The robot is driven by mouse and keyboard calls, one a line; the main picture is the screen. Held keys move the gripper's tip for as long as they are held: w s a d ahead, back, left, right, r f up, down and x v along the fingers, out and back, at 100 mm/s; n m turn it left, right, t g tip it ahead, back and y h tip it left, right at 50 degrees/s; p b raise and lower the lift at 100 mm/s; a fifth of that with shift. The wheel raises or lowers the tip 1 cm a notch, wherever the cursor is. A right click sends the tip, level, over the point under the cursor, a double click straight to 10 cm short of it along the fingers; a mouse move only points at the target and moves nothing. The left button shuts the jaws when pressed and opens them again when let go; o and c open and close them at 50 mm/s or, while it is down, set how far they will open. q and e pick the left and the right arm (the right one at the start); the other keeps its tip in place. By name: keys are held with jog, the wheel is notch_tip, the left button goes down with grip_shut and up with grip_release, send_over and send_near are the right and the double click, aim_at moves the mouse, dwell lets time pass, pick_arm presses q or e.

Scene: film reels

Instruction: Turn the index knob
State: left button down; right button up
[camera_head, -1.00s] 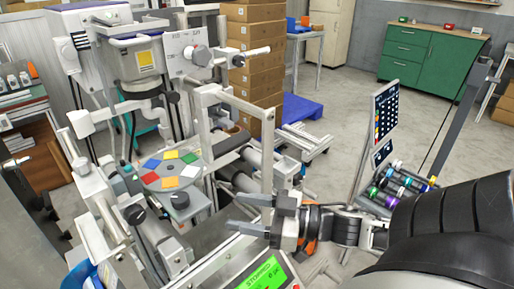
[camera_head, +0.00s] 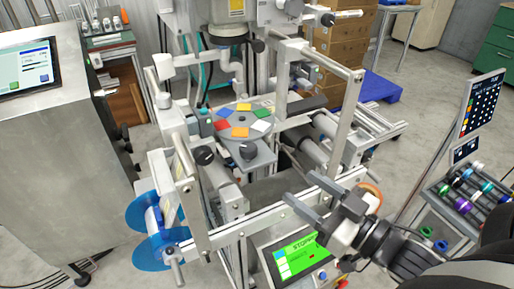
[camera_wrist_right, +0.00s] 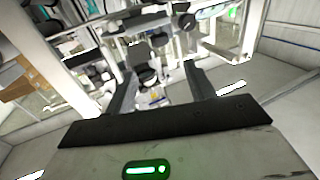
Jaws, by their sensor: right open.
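A round disc with several coloured patches (camera_head: 240,124) sits on a grey plate of the machine in the head view. A dark knob (camera_head: 248,151) is on the plate's front edge below the disc, and another dark knob (camera_head: 204,156) is to its left. I cannot tell for sure which is the index knob. My right gripper (camera_head: 297,186) is open and empty, to the right of and in front of these knobs, apart from them. In the right wrist view its fingers (camera_wrist_right: 158,82) are spread, with dark round machine parts (camera_wrist_right: 143,75) beyond them. My left gripper is not in view.
A green-lit screen (camera_head: 298,255) is below my right gripper. A metal frame bar (camera_head: 262,222) runs near it. Blue reels (camera_head: 150,230) are at lower left, and a grey console with a screen (camera_head: 28,68) stands at far left. A rack of coloured rolls (camera_head: 470,190) is at right.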

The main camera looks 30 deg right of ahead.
aim_at(254, 153)
jog(key=shift+m+h, duration=0.7)
jog(key=shift+h, duration=0.2)
jog(key=w+a+b, duration=0.1)
jog(key=w+b, duration=0.1)
jog(key=w, duration=0.1)
jog(key=w+a+b, duration=0.1)
jog(key=w+b, duration=0.1)
jog(key=w, duration=0.1)
jog(key=w+a+b, duration=0.1)
jog(key=w+b, duration=0.1)
jog(key=w, duration=0.1)
jog(key=shift+w+r+b, duration=0.15)
jog(key=shift+w+b, duration=0.1)
jog(key=shift+b, duration=0.05)
jog(key=w, duration=0.5)
jog(key=shift+w+a+r+p, duration=0.2)
jog(key=shift+a+r+p, duration=0.1)
jog(key=shift+a, duration=0.1)
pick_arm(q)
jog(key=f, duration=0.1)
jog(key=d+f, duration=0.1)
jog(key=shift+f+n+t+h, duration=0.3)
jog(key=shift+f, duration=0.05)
pick_arm(e)
jog(key=shift+w+f, duration=0.1)
jog(key=shift+w, duration=0.1)
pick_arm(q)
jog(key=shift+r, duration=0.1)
pick_arm(e)
jog(key=c, duration=1)
